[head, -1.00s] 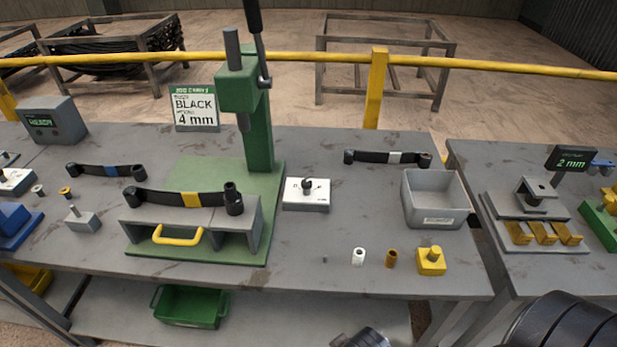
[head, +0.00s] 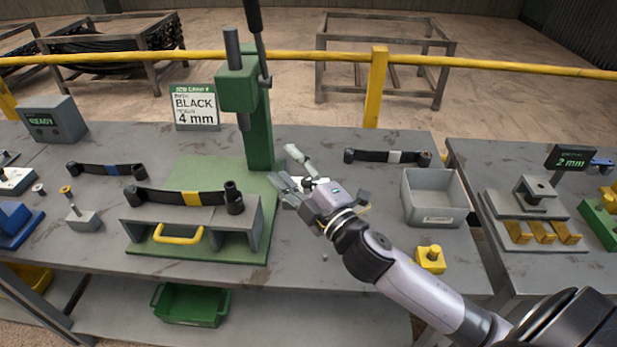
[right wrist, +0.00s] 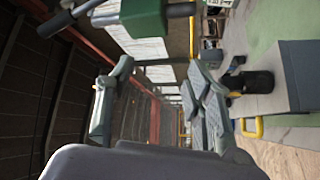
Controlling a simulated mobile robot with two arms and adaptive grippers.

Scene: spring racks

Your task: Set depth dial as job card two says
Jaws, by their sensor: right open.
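The job card (head: 194,107) stands behind the green press and reads BLACK and 4 mm; its small header is too blurred to read. The dial's setting cannot be read. My left gripper is not in view.
The green press (head: 258,130) stands left of my gripper, with a yellow-banded black spring arm (head: 180,197) on its fixture. A grey bin (head: 436,198) and yellow block (head: 430,259) lie right. Another spring arm (head: 385,157) lies behind. A display (head: 571,158) reads 2 mm.

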